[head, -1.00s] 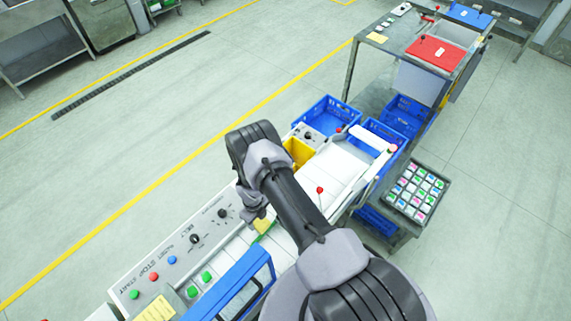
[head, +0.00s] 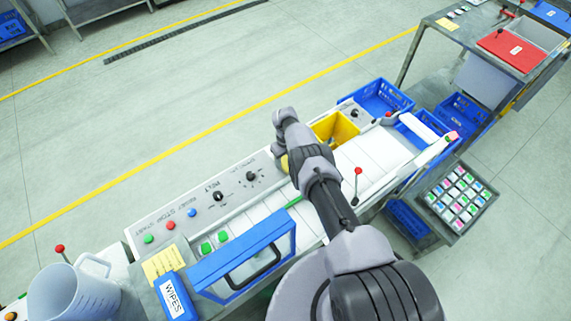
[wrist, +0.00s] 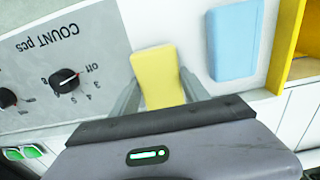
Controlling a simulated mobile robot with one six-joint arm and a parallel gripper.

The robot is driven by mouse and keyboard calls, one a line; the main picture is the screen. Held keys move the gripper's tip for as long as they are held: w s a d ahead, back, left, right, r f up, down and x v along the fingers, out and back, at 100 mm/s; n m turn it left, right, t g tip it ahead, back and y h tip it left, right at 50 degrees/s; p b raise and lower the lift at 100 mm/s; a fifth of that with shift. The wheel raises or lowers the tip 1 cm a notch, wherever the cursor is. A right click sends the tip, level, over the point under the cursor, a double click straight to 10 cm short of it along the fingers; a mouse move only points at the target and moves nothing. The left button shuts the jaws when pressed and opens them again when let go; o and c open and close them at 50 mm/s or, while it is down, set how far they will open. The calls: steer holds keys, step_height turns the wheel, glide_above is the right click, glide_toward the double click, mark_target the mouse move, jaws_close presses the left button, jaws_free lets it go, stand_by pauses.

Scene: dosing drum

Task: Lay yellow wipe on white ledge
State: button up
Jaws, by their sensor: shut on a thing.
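The yellow wipe (wrist: 158,77) is in my gripper (wrist: 160,92), between its two grey fingers in the wrist view. Only a small yellow edge of it (head: 284,162) shows past my wrist in the head view. The white ledge (wrist: 160,20) spreads behind the wipe, between the grey control panel and the yellow bin. A light blue wipe (wrist: 235,40) lies flat on the ledge, just right of the yellow one and apart from it. I cannot tell whether the yellow wipe touches the ledge.
The grey panel with knobs (wrist: 65,70) is left of my gripper. The yellow bin (head: 342,126) stands to the right. A red-knobbed lever (head: 357,185) rises from the white belt. A blue WIPES box (head: 175,297) and a clear jug (head: 75,290) are at the lower left.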

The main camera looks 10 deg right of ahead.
steer(key=shift+r, duration=0.1)
steer(key=shift+f, duration=0.2)
steer(key=o, duration=1.3)
